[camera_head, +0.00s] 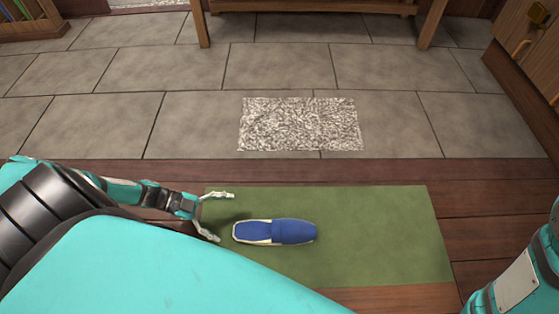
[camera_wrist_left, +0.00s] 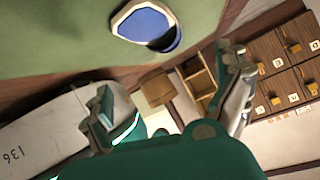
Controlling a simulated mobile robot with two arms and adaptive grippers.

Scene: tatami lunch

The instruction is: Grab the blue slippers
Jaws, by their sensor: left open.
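A blue slipper (camera_head: 290,232) with a pale rim and sole lies flat on the green mat (camera_head: 400,235), its length running left to right. I make out only one slipper; a second is not visible. My left gripper (camera_head: 226,217) is open just left of the slipper's pale-rimmed end, its two fingers spread, apart from it, with nothing between them. In the left wrist view the slipper (camera_wrist_left: 148,24) shows at the top, beyond the open fingers. My right gripper is not in view; only part of my right arm shows at the lower right.
Wooden floorboards (camera_head: 480,225) surround the mat. Beyond is grey stone tile with a speckled pale rug (camera_head: 300,125). A wooden bench (camera_head: 315,8) stands at the back and a wooden cabinet (camera_head: 530,50) at the upper right. Space around the slipper is clear.

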